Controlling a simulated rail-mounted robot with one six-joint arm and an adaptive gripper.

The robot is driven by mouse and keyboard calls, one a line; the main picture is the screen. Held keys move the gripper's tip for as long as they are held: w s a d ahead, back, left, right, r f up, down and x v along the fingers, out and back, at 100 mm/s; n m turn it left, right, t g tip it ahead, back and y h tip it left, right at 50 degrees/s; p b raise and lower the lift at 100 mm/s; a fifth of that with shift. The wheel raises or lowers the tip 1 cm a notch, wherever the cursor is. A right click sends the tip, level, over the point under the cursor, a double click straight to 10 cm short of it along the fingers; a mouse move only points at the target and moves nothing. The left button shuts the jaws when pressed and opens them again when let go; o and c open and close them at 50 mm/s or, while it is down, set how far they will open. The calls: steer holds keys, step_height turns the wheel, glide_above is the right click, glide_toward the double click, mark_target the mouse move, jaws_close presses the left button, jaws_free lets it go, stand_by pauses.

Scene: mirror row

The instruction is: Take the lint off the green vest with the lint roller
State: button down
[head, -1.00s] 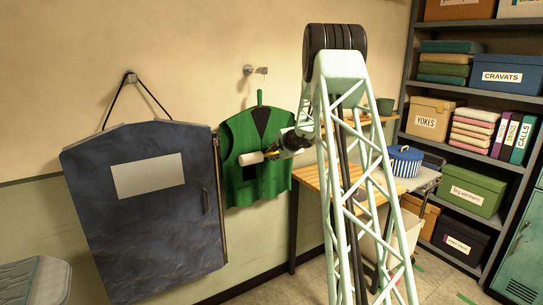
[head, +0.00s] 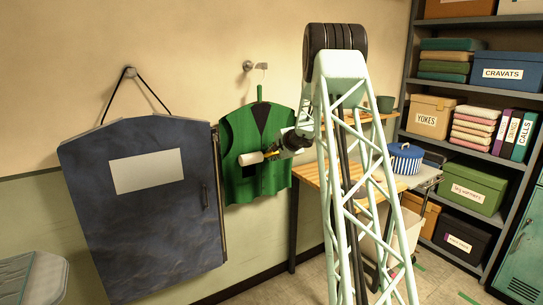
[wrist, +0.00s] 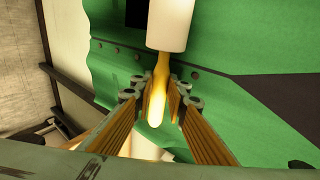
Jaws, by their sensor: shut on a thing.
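The green vest (head: 239,138) hangs on the wall from a hook, with a dark neck opening. It fills much of the wrist view (wrist: 245,110), with dark buttons down its front. The lint roller has a white cylinder (head: 251,158) and a yellow handle, seen closely in the wrist view (wrist: 159,88). My gripper (wrist: 163,108) is shut on the handle; in the head view it is at the vest's right side (head: 279,150). The white cylinder is in front of the vest; I cannot tell whether it touches. No lint can be made out.
A dark blue garment bag (head: 150,230) hangs left of the vest. A wooden table (head: 308,172) stands to the right, with a blue striped round box (head: 405,160) beyond my arm. Shelves with boxes (head: 430,117) stand at the far right.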

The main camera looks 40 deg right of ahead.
steer(key=shift+f, duration=0.1)
steer(key=shift+w+f+b, duration=0.15)
steer(key=shift+f+b, duration=0.9)
steer(key=shift+b, duration=0.4)
steer(key=shift+f, duration=0.2)
steer(key=shift+a+f, duration=0.15)
steer(key=shift+f, duration=0.95)
steer(key=shift+f, duration=0.15)
steer(key=shift+f, duration=1.05)
steer(key=shift+f, duration=0.1)
